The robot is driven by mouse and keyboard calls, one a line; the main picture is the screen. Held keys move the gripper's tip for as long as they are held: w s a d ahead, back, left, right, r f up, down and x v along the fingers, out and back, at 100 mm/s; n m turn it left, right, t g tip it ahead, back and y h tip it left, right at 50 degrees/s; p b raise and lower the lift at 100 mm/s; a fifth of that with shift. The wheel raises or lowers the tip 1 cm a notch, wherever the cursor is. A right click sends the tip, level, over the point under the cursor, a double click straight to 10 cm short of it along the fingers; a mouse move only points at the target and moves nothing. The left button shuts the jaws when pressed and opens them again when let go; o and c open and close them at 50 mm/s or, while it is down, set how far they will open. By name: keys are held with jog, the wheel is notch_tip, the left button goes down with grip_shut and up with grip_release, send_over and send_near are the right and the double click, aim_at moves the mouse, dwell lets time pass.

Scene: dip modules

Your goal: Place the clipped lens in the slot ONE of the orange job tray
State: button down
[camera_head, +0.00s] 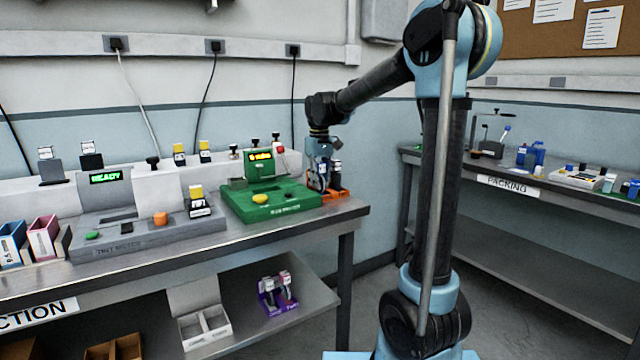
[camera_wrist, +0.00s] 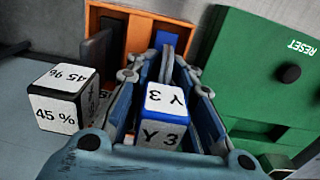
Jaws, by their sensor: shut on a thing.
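My gripper (camera_wrist: 166,76) is shut on a white-faced block with blue edges marked "Y 3" (camera_wrist: 164,100). I cannot confirm from its label that this is the clipped lens. The orange job tray (camera_wrist: 160,14) lies below and beyond the fingers. A blue part shows in the tray in line with the held block; I cannot tell whether it is the block's lower end. A black-edged white block marked "45 %" (camera_wrist: 60,97) stands left of my fingers, at the tray. In the head view, my gripper (camera_head: 319,180) is at the orange tray (camera_head: 337,194). Slot numbers are not readable.
The green module (camera_head: 272,203) with a yellow button stands close beside the tray; its "RESET" side shows in the wrist view (camera_wrist: 255,75). A grey test module (camera_head: 140,235) is farther left. The bench's right edge is near the tray. A purple holder (camera_head: 277,296) sits on the lower shelf.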

aim_at(320, 162)
jog(key=c, duration=1.4)
grip_release()
notch_tip(320, 162, up, 12)
jog(key=shift+r, duration=0.1)
jog(key=s+d+f+m, duration=0.2)
jog(key=s+d+f, duration=0.2)
jog(key=s+d, duration=0.35)
jog(key=s+d+f+m, duration=0.1)
jog(key=s+d+f, duration=0.3)
jog(key=s+f, duration=0.4)
jog(key=s+d+f+m+t, duration=0.1)
jog(key=s+d+f+m, duration=0.1)
jog(key=s+d+f, duration=0.3)
jog(key=s+d+f+m+t, duration=0.1)
jog(key=s+d+f, duration=0.4)
jog(key=s+f, duration=0.6)
jog(key=shift+s+d+f+m, duration=0.2)
jog(key=shift+f+m, duration=0.1)
jog(key=shift+f, duration=0.65)
